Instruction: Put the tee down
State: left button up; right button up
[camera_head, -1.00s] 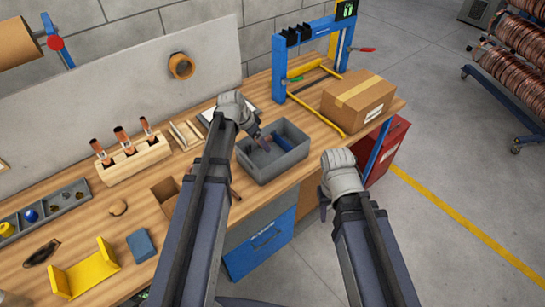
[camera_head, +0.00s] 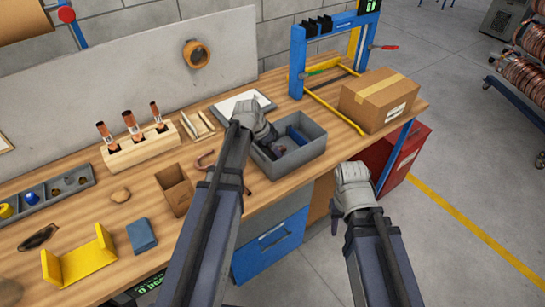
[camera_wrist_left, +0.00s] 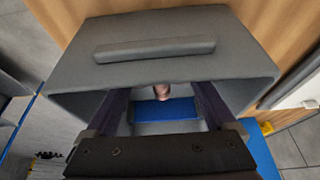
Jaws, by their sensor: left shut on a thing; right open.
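My left gripper (camera_head: 270,138) reaches into the left part of the grey bin (camera_head: 312,148) on the workbench. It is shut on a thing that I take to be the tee. In the left wrist view, a small copper-coloured piece (camera_wrist_left: 162,92) shows between the fingers; most of it is hidden, and I cannot tell whether it touches the bin floor. A blue item (camera_wrist_left: 165,112) lies in the bin behind it. My right gripper (camera_head: 347,190) is open and empty, in front of the bench's edge; its fingers are mostly hidden by the hand.
A cardboard box (camera_head: 380,100) and a blue frame with yellow handles (camera_head: 298,62) stand right of and behind the bin. A red cabinet (camera_head: 407,158) is at the right.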

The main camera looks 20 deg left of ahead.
pick_arm(q)
jog(key=shift+f+b, duration=0.35)
jog(key=shift+f, duration=0.45)
pick_arm(e)
jog(key=shift+f, duration=0.8)
pick_arm(q)
jog(key=shift+f, duration=0.2)
jog(key=o, duration=1.1)
jog(key=shift+c, duration=0.2)
pick_arm(e)
jog(key=shift+f, duration=0.15)
pick_arm(q)
jog(key=shift+r, duration=0.1)
